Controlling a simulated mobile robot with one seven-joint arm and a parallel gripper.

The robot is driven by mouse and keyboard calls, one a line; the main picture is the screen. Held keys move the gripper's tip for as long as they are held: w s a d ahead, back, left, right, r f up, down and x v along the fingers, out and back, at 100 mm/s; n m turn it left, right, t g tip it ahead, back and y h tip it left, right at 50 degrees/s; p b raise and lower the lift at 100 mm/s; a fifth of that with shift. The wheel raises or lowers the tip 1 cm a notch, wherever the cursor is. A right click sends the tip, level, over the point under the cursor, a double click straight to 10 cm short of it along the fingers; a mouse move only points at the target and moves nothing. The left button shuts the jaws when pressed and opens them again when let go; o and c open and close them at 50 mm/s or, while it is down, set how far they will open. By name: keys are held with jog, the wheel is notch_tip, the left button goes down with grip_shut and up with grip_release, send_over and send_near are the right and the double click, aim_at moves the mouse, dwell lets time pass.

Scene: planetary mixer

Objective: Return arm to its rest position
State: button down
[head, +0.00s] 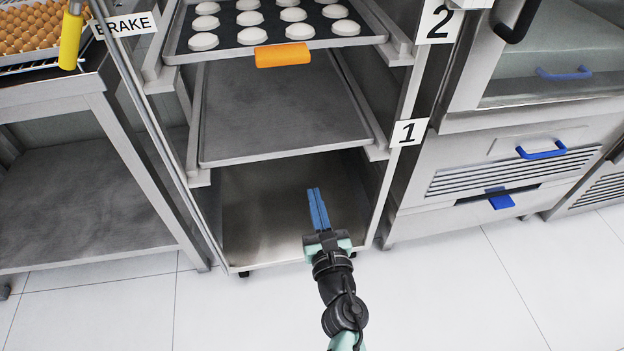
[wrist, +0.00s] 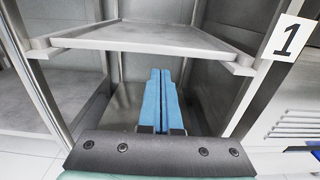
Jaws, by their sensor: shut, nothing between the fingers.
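My gripper (head: 318,208) has blue fingers that lie side by side, shut with nothing between them. In the head view it is in front of the lower part of a metal rack (head: 381,205), over the rack's bottom shelf (head: 265,215). In the wrist view the fingers (wrist: 161,95) point forward under the empty tray-like shelf marked 1 (wrist: 150,38). The fingers appear apart from the shelf and the rack sides. My arm comes up from the lower edge of the head view.
Above the empty shelf (head: 280,105), a tray (head: 262,36) holds several white rounds and has an orange grip. A table (head: 90,185) stands left, with a yellow BRAKE handle (head: 71,38) near it. An oven unit (head: 520,165) with blue handles stands right. Floor (head: 450,290) in front is clear.

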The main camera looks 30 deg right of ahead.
jog(key=v, duration=0.3)
jog(key=shift+s+a, duration=0.1)
jog(key=shift+s, duration=0.05)
jog(key=w+a+r+m+t+h, duration=0.2)
jog(key=r+m, duration=0.7)
jog(key=r, duration=0.8)
jog(key=w+a+r+m+t+h, duration=0.1)
jog(key=w+r+m+t+h, duration=0.15)
jog(key=r+m, duration=1.1)
jog(key=s+a+r+m+t+y+p, duration=0.1)
jog(key=s+a+r+m+t+y, duration=0.25)
jog(key=r, duration=0.65)
jog(key=s+a+r+m+y+p, duration=0.1)
jog(key=s+a+r+m+y, duration=0.2)
jog(key=s+a+r, duration=0.5)
jog(key=s+a+r+m+t+y+p, duration=0.1)
jog(key=a+r+m+t+y, duration=0.25)
jog(key=r, duration=0.75)
notch_tip(320, 180, up, 33)
jog(key=a+g+p, duration=0.1)
jog(key=p, duration=3.1)
jog(key=shift+f, duration=0.2)
